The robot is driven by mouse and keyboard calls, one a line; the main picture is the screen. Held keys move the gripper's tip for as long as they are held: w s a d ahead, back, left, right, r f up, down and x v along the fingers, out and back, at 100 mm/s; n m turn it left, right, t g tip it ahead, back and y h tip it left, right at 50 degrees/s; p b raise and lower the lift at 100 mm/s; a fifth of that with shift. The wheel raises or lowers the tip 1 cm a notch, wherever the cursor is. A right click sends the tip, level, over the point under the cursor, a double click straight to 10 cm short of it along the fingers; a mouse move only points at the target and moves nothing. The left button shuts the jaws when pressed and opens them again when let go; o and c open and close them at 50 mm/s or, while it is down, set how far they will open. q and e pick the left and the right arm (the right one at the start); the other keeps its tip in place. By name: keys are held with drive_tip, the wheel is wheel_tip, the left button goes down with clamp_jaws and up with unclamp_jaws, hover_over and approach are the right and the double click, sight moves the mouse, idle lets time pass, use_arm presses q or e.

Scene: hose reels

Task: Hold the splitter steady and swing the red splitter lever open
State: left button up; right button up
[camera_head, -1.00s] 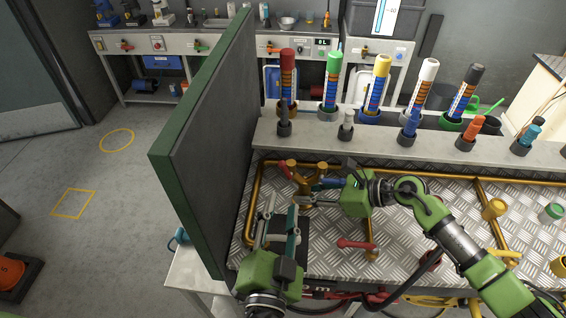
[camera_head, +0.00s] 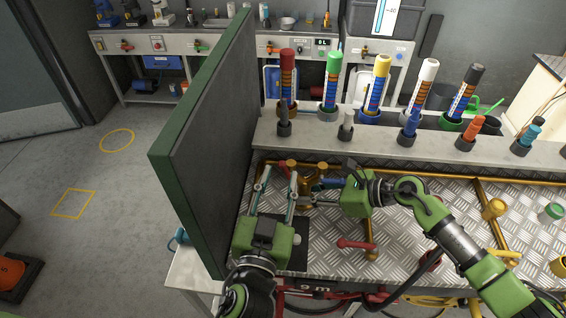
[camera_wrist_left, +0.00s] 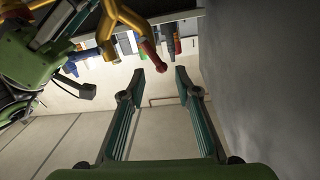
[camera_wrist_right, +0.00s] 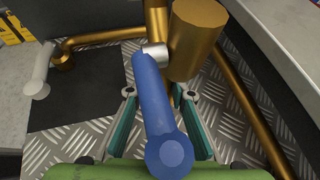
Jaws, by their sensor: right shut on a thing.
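The brass splitter (camera_head: 308,183) stands on the bench's diamond plate beside the dark panel. Its blue lever (camera_wrist_right: 160,105) passes over my right gripper in the right wrist view. My right gripper (camera_head: 310,197) comes from the right and is shut on the splitter's brass body, low down; the blue lever partly hides the grip. The red splitter lever (camera_wrist_left: 149,52) shows in the left wrist view, hanging from a brass branch (camera_wrist_left: 125,20). My left gripper (camera_head: 279,176) is open, with its fingertips at either side of the red lever's line. Touch cannot be told. In the head view its fingers mostly hide the lever.
A tall dark panel with a green edge (camera_head: 200,130) stands close to the left of my left gripper. Another red handle (camera_head: 355,243) sits on a brass valve in front. Several coloured nozzles line the shelf behind. Brass pipes cross the plate at right.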

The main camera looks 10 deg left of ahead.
sight(282, 168)
use_arm(q)
drive_tip(key=shift+w+d, duration=0.15)
drive_tip(key=shift+w, duration=2.45)
